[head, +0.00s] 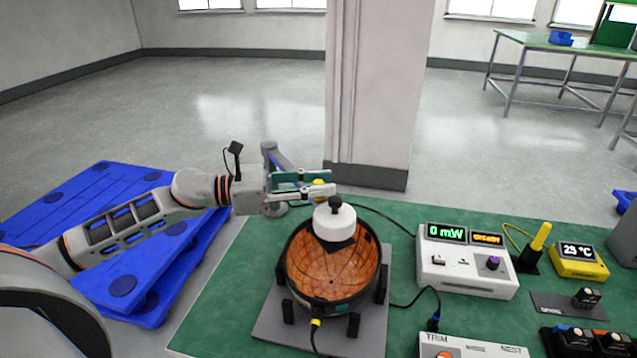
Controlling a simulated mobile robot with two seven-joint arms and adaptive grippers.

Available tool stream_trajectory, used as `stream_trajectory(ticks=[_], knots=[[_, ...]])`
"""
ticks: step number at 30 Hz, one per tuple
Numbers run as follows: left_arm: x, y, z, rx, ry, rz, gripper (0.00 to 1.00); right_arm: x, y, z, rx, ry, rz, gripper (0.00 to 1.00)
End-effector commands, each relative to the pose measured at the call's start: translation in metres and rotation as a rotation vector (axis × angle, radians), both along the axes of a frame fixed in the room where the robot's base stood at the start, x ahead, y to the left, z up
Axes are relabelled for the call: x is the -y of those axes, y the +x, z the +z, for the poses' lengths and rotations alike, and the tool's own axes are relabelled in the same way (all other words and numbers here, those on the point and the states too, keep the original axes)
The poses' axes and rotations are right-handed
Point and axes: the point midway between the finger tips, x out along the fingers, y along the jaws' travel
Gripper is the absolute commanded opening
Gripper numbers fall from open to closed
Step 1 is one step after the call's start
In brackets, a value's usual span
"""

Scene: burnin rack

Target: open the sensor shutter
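My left gripper (326,189) reaches in from the left, above the far edge of the green mat. A small yellow part (320,183) shows at its fingertips; I cannot tell whether the fingers hold it or it lies behind them. Just below and in front is a dark-rimmed round bowl (332,275) with an orange-brown tiled inside, on a grey base plate. A white cap (334,223) with a black knob stands at the bowl's far rim, close to the fingertips. No part is clearly recognisable as the sensor shutter. My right gripper is out of view.
A white meter (465,272) reading 0 mW stands right of the bowl. A yellow 25 °C unit (578,260), a yellow probe in a black holder (535,248) and a TRIM box (470,347) are nearby. Black cables cross the mat. A blue pallet (130,290) lies under my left arm.

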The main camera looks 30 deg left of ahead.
Motion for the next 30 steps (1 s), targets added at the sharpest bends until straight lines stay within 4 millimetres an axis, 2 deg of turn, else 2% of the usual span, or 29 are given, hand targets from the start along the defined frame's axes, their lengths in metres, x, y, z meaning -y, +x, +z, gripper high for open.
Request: stream_trajectory(ticks=[1,2,3,11,18,24,30], knots=[[0.000,0.000,0.000,0.000,0.000,0.000,0.10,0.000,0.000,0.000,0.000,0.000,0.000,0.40],[0.000,0.000,0.000,0.000,0.000,0.000,0.03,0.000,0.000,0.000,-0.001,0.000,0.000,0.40],[0.000,0.000,0.000,0.000,0.000,0.000,0.00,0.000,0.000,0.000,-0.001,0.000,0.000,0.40],[-0.006,0.004,-0.002,0.001,0.001,0.002,0.00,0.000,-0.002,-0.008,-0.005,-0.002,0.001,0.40],[-0.034,0.023,-0.009,-0.003,0.003,0.004,0.00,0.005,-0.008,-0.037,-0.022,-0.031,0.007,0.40],[-0.053,0.034,-0.006,-0.004,0.000,0.002,0.00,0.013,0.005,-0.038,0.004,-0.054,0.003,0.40],[-0.057,0.036,0.000,0.000,0.000,0.001,0.00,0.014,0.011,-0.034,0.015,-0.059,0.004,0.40]])
